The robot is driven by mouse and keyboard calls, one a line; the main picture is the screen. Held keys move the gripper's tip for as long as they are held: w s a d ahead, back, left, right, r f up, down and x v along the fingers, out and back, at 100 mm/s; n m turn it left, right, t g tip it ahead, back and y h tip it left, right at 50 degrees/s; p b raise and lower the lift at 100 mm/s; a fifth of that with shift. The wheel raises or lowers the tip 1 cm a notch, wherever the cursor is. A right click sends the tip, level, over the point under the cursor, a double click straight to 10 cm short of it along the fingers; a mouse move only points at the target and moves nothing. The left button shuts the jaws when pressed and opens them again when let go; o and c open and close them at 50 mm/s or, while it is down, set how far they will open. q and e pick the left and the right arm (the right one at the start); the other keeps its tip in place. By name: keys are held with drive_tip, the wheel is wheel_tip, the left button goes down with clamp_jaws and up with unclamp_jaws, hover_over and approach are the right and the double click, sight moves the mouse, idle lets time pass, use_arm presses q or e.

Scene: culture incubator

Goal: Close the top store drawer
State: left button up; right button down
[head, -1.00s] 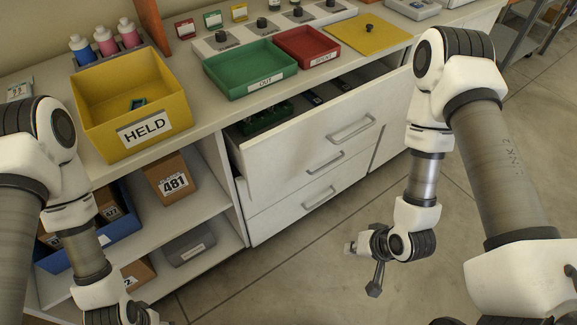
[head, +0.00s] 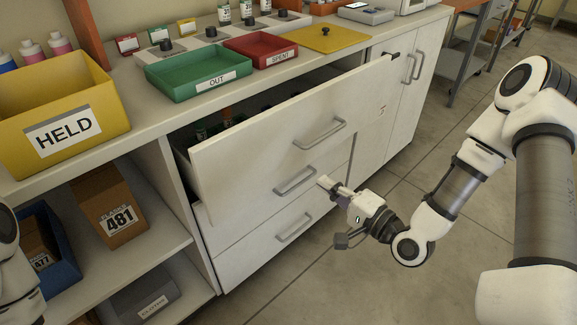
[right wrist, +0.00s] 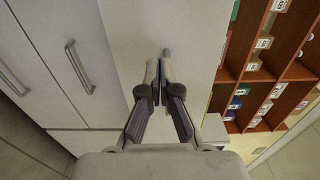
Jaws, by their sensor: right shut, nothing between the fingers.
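The top store drawer (head: 260,139) stands pulled out from the white cabinet, its front panel well ahead of the drawers below. Its bar handle (head: 320,134) is on the front, and dark contents show partly inside. My right gripper (head: 325,184) is shut and empty, low in front of the drawer fronts, below the top handle and near the right end of the middle drawer's handle (head: 295,180). I cannot tell whether it touches anything. In the right wrist view its closed fingers (right wrist: 160,80) point at a pale panel (right wrist: 150,25). My left gripper is out of view.
A green OUT tray (head: 152,82), a red SPENT tray (head: 288,61) and a yellow HELD bin (head: 118,101) stand on the counter. Open shelves with boxes (head: 110,205) lie left of the drawers. The floor at the right (head: 400,290) is free.

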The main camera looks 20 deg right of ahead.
sight(281, 154)
drive_tip(key=b+x, duration=0.2)
drive_tip(key=x, duration=0.9)
drive_tip(key=shift+w+a+f+b, duration=0.1)
drive_tip(key=shift+w+f+b, duration=0.05)
drive_tip(key=shift+w+b, duration=0.15)
drive_tip(key=shift+w+a, duration=0.1)
drive_tip(key=shift+w, duration=0.25)
drive_tip(key=x, duration=0.9)
drive_tip(key=shift+w+r, duration=0.1)
drive_tip(key=shift+r, duration=0.1)
